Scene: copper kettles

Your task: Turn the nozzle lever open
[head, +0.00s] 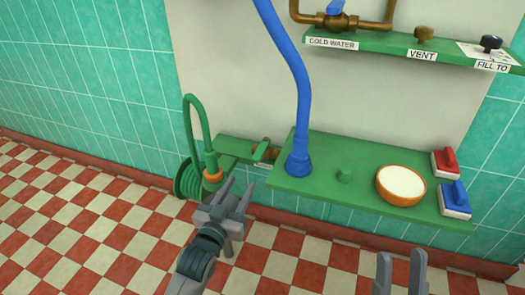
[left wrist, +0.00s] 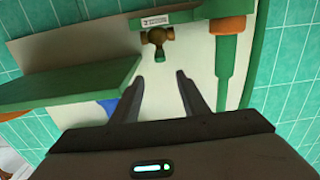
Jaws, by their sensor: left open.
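A brass valve (head: 273,153) with a green lever (head: 260,150) sits on a small green shelf on the wall. In the left wrist view the brass valve (left wrist: 157,36) shows ahead, with a small green tip (left wrist: 159,55) hanging below it. My left gripper (head: 240,184) is open and empty, below and left of the valve in the head view. In the left wrist view its fingers (left wrist: 159,76) are spread on either side of the line to the green tip, apart from it. My right gripper (head: 401,256) is open and empty at the bottom edge.
A green hose (head: 189,125) with an orange collar (head: 213,176) stands left of the valve.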

